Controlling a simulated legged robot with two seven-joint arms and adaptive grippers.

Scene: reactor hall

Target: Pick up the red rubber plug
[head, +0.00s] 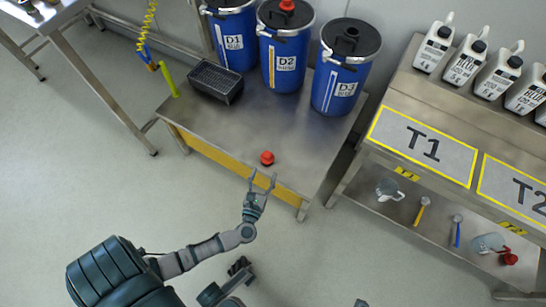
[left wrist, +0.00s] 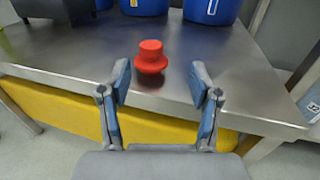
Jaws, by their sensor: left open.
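The red rubber plug (head: 267,158) stands upright near the front edge of the low steel bench (head: 255,128). In the left wrist view the plug (left wrist: 151,57) is a wide round base with a narrower cap, a little beyond the fingertips and between their lines. My left gripper (head: 262,177) is open and empty, just in front of the bench edge and apart from the plug. Its two blue-padded fingers (left wrist: 160,82) show on either side in the left wrist view.
Blue drums D1 (head: 234,42), D2 (head: 284,65) and D3 (head: 342,85) stand at the bench's back. D2 has a red cap. A black basket (head: 215,83) sits at the left. A steel shelf unit with jugs (head: 434,45) stands right. Bench around the plug is clear.

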